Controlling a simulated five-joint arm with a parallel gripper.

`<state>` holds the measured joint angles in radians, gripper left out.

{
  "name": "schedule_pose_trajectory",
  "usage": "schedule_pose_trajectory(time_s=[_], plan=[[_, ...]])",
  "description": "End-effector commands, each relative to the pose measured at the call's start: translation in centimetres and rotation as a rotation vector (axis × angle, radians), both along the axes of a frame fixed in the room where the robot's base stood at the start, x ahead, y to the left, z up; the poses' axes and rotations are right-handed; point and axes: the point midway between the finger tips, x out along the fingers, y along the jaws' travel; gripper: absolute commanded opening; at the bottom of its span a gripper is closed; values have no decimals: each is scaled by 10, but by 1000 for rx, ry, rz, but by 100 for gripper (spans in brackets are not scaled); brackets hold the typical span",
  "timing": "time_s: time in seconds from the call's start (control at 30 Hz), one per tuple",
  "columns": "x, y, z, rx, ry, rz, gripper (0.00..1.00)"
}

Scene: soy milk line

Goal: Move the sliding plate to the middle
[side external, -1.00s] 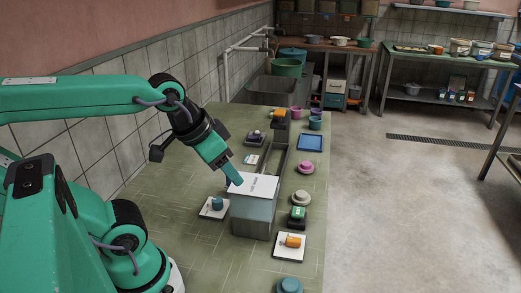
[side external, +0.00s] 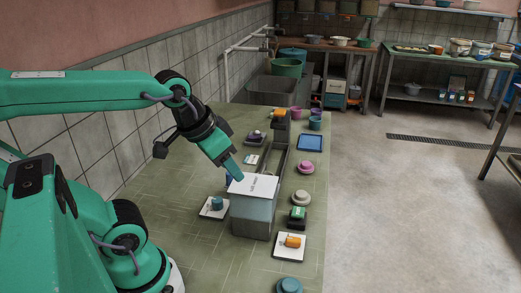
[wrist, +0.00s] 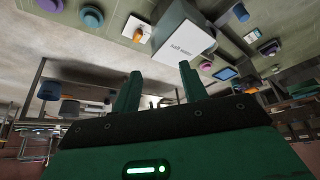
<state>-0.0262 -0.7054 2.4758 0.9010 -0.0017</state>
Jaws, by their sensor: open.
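A grey box (side external: 251,218) stands on the green tiled bench with a white labelled plate (side external: 262,186) on its top. I cannot tell for certain which part is the sliding plate; the white top is one flat plate. A long grey trough (side external: 281,163) runs behind the box. My gripper (side external: 238,177) points down at the far left edge of the white plate; contact is unclear. In the wrist view its two fingers (wrist: 159,68) are apart with nothing between them.
A teal knob on a white base (side external: 216,203) sits left of the box. An orange handle on a white base (side external: 292,241), a green block (side external: 298,214) and a pink knob (side external: 305,167) line the right side. A blue tray (side external: 310,143) lies farther back.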

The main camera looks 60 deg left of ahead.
Motion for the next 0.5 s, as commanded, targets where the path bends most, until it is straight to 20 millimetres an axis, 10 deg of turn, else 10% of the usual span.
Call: schedule_pose_trajectory(time_s=[0.5], plan=[[56,61,-17,-27,171,215,43]])
